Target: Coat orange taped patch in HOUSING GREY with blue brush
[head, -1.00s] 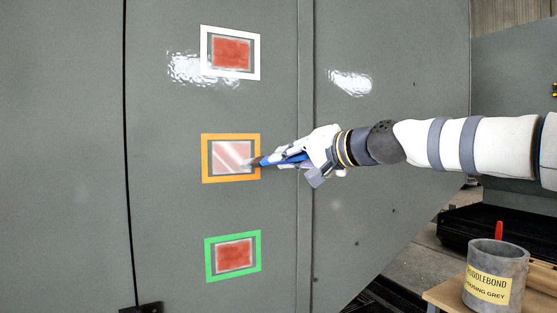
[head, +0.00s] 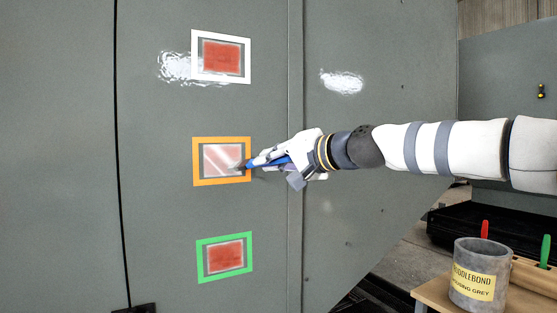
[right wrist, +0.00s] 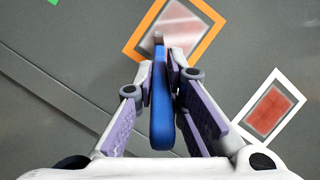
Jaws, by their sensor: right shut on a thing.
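The orange taped patch (head: 222,161) is in the middle of a column of three on the grey panel. Its red centre looks paler than the others, with light diagonal streaks. My right gripper (head: 262,161) is shut on the blue brush (head: 272,162), whose tip is at the patch's right side. The pot labelled HOUSING GREY (head: 480,275) stands at the lower right. My left gripper is not in view.
A white taped patch (head: 221,56) is above and a green taped patch (head: 225,257) below, both with red centres. A red handle (head: 485,229) shows behind the pot and a green handle (head: 545,250) to its right. A vertical seam runs right of the patches.

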